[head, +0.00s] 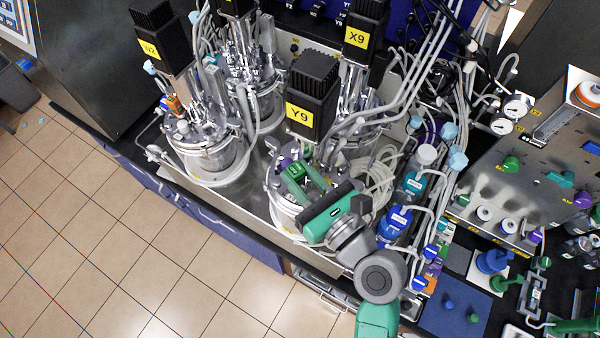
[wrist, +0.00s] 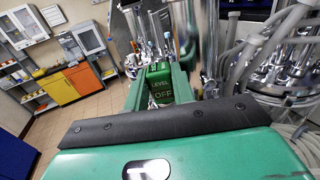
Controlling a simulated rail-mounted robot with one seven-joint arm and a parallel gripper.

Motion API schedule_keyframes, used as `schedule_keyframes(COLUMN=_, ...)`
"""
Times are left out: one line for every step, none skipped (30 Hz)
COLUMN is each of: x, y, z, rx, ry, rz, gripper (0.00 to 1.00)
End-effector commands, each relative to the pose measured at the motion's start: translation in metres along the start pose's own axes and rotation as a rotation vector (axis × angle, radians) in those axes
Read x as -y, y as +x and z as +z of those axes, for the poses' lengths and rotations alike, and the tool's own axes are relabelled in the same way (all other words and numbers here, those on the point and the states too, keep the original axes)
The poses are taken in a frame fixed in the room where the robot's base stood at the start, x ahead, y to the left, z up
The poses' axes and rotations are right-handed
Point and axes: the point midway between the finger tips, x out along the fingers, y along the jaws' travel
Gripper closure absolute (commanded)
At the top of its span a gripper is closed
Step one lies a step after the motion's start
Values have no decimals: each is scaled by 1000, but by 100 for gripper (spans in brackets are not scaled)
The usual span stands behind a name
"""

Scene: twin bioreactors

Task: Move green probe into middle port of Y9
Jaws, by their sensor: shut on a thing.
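The Y9 bioreactor stands near the middle of the head view, with a black motor block bearing a yellow Y9 label (head: 299,113) above its steel vessel (head: 287,217). My gripper (head: 307,178) reaches over the vessel lid from the lower right. Its fingers are shut on the green probe (head: 294,171), at the left front of the lid. In the wrist view the green probe (wrist: 160,85) shows a head reading LEVEL OFF between my fingers (wrist: 162,88). The probe's lower end and the middle port are hidden, so I cannot tell whether the probe sits in a port.
Another bioreactor (head: 205,150) stands to the left, and the X9 unit (head: 365,40) stands behind Y9. Pale tubing (head: 380,180) and blue-capped bottles (head: 394,220) crowd the right side. A sloped metal panel (head: 520,190) is farther right.

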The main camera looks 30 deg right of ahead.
Motion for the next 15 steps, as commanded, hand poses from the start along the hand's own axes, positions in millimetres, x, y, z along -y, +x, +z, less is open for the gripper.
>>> schedule_keyframes(x=5, y=-2, z=-6, rx=-11, ry=3, rz=-12, gripper=99)
schedule_keyframes(x=5, y=-2, z=-6, rx=-11, ry=3, rz=-12, gripper=99)
schedule_keyframes(x=5, y=-2, z=-6, rx=-11, ry=3, rz=-12, gripper=99)
schedule_keyframes(x=5, y=-2, z=-6, rx=-11, ry=3, rz=-12, gripper=99)
schedule_keyframes(x=5, y=-2, z=-7, rx=-11, ry=3, rz=-12, gripper=99)
schedule_keyframes(x=5, y=-2, z=-8, rx=-11, ry=3, rz=-12, gripper=99)
schedule_keyframes(x=5, y=-2, z=-8, rx=-11, ry=3, rz=-12, gripper=99)
schedule_keyframes(x=5, y=-2, z=-9, rx=-11, ry=3, rz=-12, gripper=99)
schedule_keyframes(x=5, y=-2, z=-10, rx=-11, ry=3, rz=-12, gripper=99)
schedule_keyframes(x=5, y=-2, z=-12, rx=-11, ry=3, rz=-12, gripper=99)
schedule_keyframes(x=5, y=-2, z=-13, rx=-11, ry=3, rz=-12, gripper=99)
schedule_keyframes(x=5, y=-2, z=-14, rx=-11, ry=3, rz=-12, gripper=99)
schedule_keyframes(x=5, y=-2, z=-15, rx=-11, ry=3, rz=-12, gripper=99)
schedule_keyframes(x=5, y=-2, z=-16, rx=-11, ry=3, rz=-12, gripper=99)
schedule_keyframes(x=5, y=-2, z=-18, rx=-11, ry=3, rz=-12, gripper=99)
